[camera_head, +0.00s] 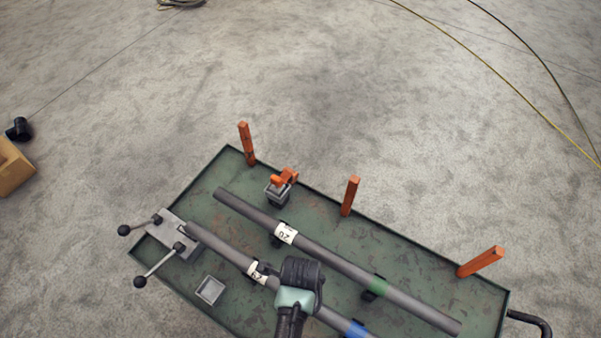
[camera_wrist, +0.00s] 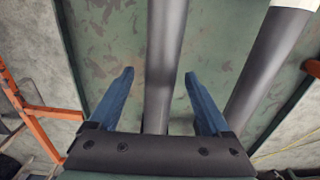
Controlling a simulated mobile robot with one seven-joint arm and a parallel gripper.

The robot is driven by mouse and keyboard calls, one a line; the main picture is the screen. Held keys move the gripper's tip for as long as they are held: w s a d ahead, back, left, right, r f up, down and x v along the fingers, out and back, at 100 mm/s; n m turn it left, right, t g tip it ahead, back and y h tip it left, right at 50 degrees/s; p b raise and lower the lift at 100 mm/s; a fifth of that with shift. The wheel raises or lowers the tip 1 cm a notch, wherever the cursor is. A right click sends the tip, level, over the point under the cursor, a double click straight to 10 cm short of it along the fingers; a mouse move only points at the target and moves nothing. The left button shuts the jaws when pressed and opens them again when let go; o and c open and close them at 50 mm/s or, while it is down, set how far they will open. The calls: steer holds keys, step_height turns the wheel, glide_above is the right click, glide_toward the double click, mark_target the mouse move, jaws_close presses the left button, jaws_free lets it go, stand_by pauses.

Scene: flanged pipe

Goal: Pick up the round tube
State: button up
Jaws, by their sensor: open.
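Two long grey round tubes lie roughly parallel on a green cart top. The near tube (camera_head: 222,248) has a white label and a blue band. The far tube (camera_head: 335,258) has a white label and a green band. My gripper (camera_wrist: 159,74) is open, with blue fingers. In the wrist view one tube (camera_wrist: 166,45) runs between the fingers, with a gap on each side; the other tube (camera_wrist: 268,72) lies right of the right finger. In the head view my arm covers part of the near tube. How far the fingertips are above the tube is hard to tell.
The green cart (camera_head: 200,205) has a raised rim. Orange posts (camera_head: 349,196) stand along its far edge. A clamp with black-knobbed levers (camera_head: 172,240) sits at the near tube's left end. A grey block with an orange top (camera_head: 279,188) and a small square tray (camera_head: 210,290) are nearby.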

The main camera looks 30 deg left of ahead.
jaws_close()
stand_by(0.4)
stand_by(1.0)
